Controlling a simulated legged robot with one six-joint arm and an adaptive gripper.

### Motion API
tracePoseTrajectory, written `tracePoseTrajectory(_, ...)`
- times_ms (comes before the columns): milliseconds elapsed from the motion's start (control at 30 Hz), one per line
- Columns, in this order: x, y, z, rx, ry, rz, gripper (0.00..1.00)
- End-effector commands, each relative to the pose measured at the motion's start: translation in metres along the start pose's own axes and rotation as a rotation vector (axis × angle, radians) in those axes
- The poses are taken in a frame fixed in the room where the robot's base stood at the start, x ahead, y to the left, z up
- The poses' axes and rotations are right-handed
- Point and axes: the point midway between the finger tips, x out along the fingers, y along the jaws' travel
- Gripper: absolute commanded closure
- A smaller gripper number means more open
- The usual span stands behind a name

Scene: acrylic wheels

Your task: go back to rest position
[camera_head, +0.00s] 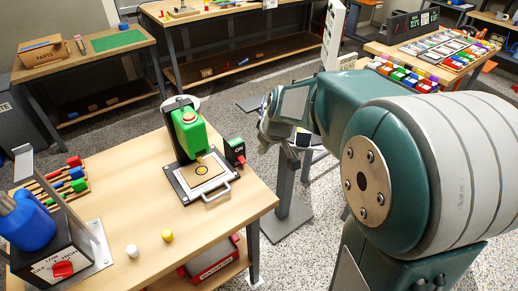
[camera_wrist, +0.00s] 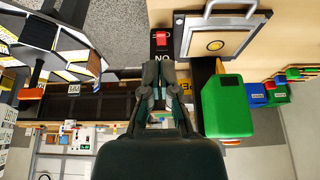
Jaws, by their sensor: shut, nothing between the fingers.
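My gripper (camera_wrist: 159,75) is shut and empty, its two fingers together in the middle of the wrist view. In the camera_head view my gripper (camera_head: 270,128) hangs at the end of my bent arm, to the right of the wooden table (camera_head: 120,195) and apart from it. The green press (camera_head: 189,132) with a red top stands on that table, left of my gripper. Its white plate (camera_head: 201,172) with a yellow ring lies in front of it. A small black box (camera_head: 234,151) with a red switch sits beside the press, nearest my gripper.
A grey stand (camera_head: 287,185) rises from the floor below my gripper. A blue device (camera_head: 28,225), white ball (camera_head: 132,251) and yellow ball (camera_head: 167,235) are at the table's front left. Colored bins (camera_head: 405,76) stand on another table behind my arm. Speckled floor is open between the tables.

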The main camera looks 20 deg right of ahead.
Motion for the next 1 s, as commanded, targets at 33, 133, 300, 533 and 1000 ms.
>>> tracePoseTrajectory(33, 0.0, 0.0, 0.0, 0.0, 0.0, 0.0, 1.0)
tracePoseTrajectory(133, 0.0, 0.0, 0.0, 0.0, -0.001, 0.0, 1.0)
tracePoseTrajectory(300, 0.0, 0.0, 0.0, 0.0, 0.0, 0.0, 1.0)
tracePoseTrajectory(533, -0.009, -0.005, 0.003, 0.007, 0.004, 0.004, 1.0)
tracePoseTrajectory(1000, -0.117, -0.069, 0.084, 0.153, 0.052, 0.074, 1.0)
